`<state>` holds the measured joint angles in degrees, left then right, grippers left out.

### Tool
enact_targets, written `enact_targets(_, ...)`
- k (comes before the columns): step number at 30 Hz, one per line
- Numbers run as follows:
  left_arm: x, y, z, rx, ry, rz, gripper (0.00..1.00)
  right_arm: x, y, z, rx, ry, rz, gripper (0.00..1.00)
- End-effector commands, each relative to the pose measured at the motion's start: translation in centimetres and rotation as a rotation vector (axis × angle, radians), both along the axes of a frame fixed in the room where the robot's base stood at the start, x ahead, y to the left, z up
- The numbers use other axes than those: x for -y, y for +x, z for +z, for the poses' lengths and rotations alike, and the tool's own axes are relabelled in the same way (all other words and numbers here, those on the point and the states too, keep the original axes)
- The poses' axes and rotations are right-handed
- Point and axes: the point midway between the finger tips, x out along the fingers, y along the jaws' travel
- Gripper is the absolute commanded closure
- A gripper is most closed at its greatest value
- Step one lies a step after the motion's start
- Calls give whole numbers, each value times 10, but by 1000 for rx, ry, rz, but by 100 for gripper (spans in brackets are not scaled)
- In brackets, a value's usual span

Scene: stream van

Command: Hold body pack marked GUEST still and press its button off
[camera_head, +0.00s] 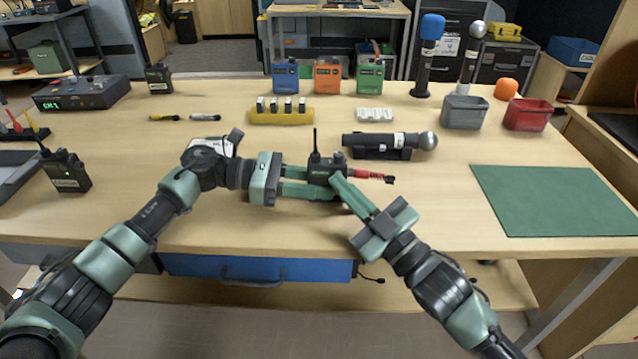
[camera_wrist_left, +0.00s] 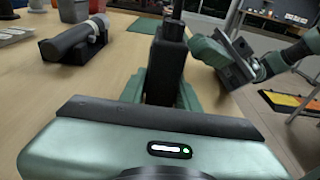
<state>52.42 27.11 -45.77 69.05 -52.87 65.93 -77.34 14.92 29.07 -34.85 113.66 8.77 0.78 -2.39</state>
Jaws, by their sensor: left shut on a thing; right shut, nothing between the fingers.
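A dark body pack (camera_head: 322,170) with a short upright antenna and a red plug on its right side is held at the middle of the table. Its marking is too small to read and its button cannot be made out. My left gripper (camera_head: 318,183) is shut on it from the left. In the left wrist view the pack (camera_wrist_left: 167,65) stands dark between the fingers. My right gripper (camera_head: 340,183) is shut and empty, its fingertips at the pack's near right side; touching or just apart cannot be told. My right gripper also shows in the left wrist view (camera_wrist_left: 195,48).
A black microphone (camera_head: 380,141) lies in a cradle just behind the pack. Other dark packs stand at the left (camera_head: 68,172) and back left (camera_head: 158,78). A yellow battery tray (camera_head: 281,118) is behind. A green mat (camera_head: 555,200) lies right; the front table is mostly clear.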

Motion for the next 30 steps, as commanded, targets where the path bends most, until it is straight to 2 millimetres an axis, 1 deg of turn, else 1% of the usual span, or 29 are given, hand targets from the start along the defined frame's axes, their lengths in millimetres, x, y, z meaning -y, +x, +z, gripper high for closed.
enact_targets(1, 0, 0, 1, 2, -2, -1, 100, 1, 2, -5, -6, -10, -7, 100)
enact_targets(7, 0, 0, 1, 2, -2, -1, 100, 1, -6, -9, -10, -10, -6, 100)
enact_targets(18, 0, 0, 1, 2, -2, 0, 100, 1, -11, -11, -13, -11, -4, 100)
enact_targets(20, 0, 0, 1, 2, -2, 0, 100, 0, -15, -12, -14, -11, -5, 100)
enact_targets(30, 0, 0, 1, 1, -1, 0, 100, 0, -50, -7, -6, -5, -3, 100)
